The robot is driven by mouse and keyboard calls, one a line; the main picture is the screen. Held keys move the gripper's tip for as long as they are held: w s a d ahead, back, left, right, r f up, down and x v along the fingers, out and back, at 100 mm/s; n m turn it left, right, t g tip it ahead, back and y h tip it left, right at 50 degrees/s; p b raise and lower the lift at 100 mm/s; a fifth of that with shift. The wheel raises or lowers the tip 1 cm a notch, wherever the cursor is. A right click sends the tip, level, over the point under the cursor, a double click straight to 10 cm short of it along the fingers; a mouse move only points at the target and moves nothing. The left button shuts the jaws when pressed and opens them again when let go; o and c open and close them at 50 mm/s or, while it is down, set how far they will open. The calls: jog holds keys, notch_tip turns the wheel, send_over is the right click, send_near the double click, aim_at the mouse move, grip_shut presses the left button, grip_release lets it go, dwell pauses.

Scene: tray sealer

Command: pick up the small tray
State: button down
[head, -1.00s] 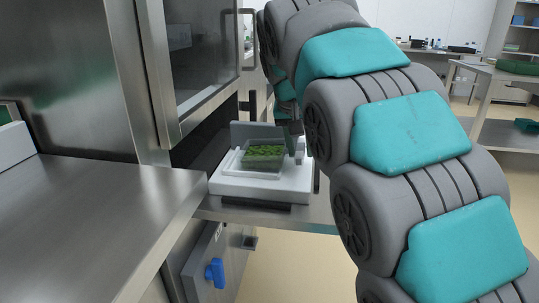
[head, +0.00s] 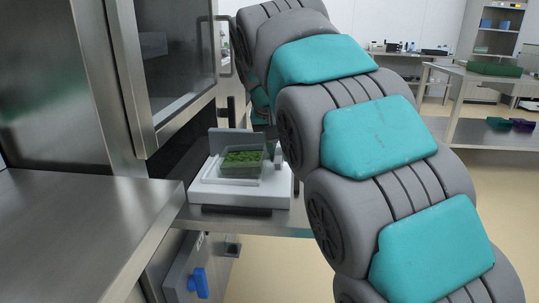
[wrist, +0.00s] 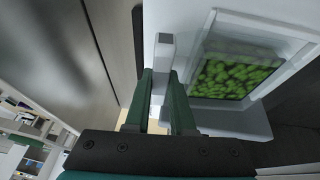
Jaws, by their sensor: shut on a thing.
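The small tray (head: 243,171) is clear, holds green pieces and sits on a white fixture (head: 238,197) in front of the machine in the head view. In the wrist view the tray (wrist: 238,72) lies to the right of my gripper, apart from the fingers. My gripper (wrist: 161,76) has dark green fingers, one on each side of a light grey upright bar (wrist: 163,48) at the fixture's side. It is shut on this bar, not on the tray. In the head view my arm hides most of the gripper.
A steel counter (head: 80,225) stands at the front left. The machine's steel-framed window (head: 170,65) rises above and behind the tray. A blue knob (head: 199,283) sits low on the front. A shelved table (head: 480,80) stands far right, with open floor before it.

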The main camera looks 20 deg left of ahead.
jog(key=shift+r, duration=0.15)
jog(key=shift+r, duration=1.55)
jog(key=s+d+r+b, duration=0.1)
jog(key=s+d, duration=0.3)
jog(key=s, duration=0.3)
jog(key=s+d+r, duration=0.1)
jog(key=s+d, duration=0.3)
jog(key=s, duration=0.3)
jog(key=w+a+y+p, duration=0.1)
jog(key=w+a+p, duration=0.7)
jog(key=w, duration=0.5)
jog(key=shift+w+a+f+b, duration=0.1)
jog(key=shift+a+f+b, duration=0.1)
jog(key=shift+f+b, duration=0.75)
jog(key=shift+w+a+f+b, duration=0.1)
jog(key=shift+a+f+b, duration=0.15)
jog(key=shift+f+b, duration=0.65)
jog(key=shift+a+f+b, duration=0.2)
jog(key=shift+f+b, duration=0.35)
jog(key=shift+f, duration=0.75)
jog(key=c, duration=0.7)
grip_release()
